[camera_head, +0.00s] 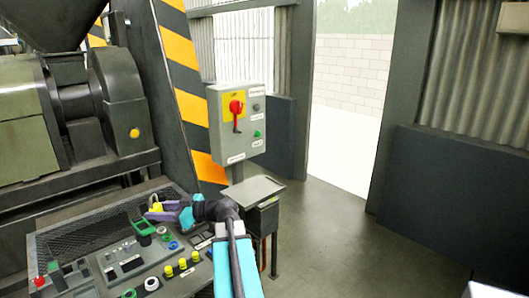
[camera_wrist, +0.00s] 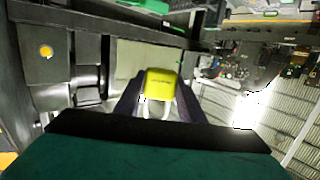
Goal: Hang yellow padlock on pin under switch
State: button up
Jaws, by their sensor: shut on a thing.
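The yellow padlock (camera_head: 155,207) is held at the tip of my gripper (camera_head: 168,211), above the mesh-backed bench at lower left. In the wrist view the padlock (camera_wrist: 160,85) sits between the two dark fingers of my gripper (camera_wrist: 159,98), its pale shackle pointing toward the palm. The red switch (camera_head: 236,107) is on a yellow plate on the grey control box (camera_head: 220,140), to the right of and above my gripper. A dark part shows just below the red knob; I cannot tell whether it is the pin.
The bench (camera_head: 75,284) holds several small parts, including a green device (camera_head: 143,227) and yellow-topped pieces. A grey stand (camera_head: 253,190) is below the control box. A striped post (camera_head: 185,85) is beside the box. Open floor (camera_head: 335,235) lies to the right.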

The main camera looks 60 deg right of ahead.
jog(key=s+d+r+m+h+p, duration=0.1)
jog(key=s+d+r+m+h, duration=0.2)
jog(key=s+d, duration=0.9)
jog(key=s+d+r+m+h, duration=0.4)
jog(key=s+d+r+h, duration=0.3)
jog(key=d, duration=1.1)
jog(key=s+r, duration=0.4)
jog(key=s, duration=0.2)
jog(key=shift+d+r+m+h+p, duration=0.3)
jog(key=shift+d+r+h+p, duration=0.05)
jog(key=shift+h, duration=0.05)
jog(key=shift+w, duration=0.2)
jog(key=r+p+x, duration=0.1)
jog(key=p+x, duration=0.3)
jog(key=x, duration=0.4)
jog(key=shift+w+d, duration=0.15)
jog(key=shift+w, duration=0.25)
jog(key=shift+r+b+x, duration=0.15)
jog(key=shift+b+x, duration=0.65)
jog(key=shift+x, duration=0.3)
jog(key=shift+r+b+x, duration=0.15)
jog(key=shift+b+x, duration=0.65)
jog(key=shift+x, duration=0.3)
dwell(0.4)
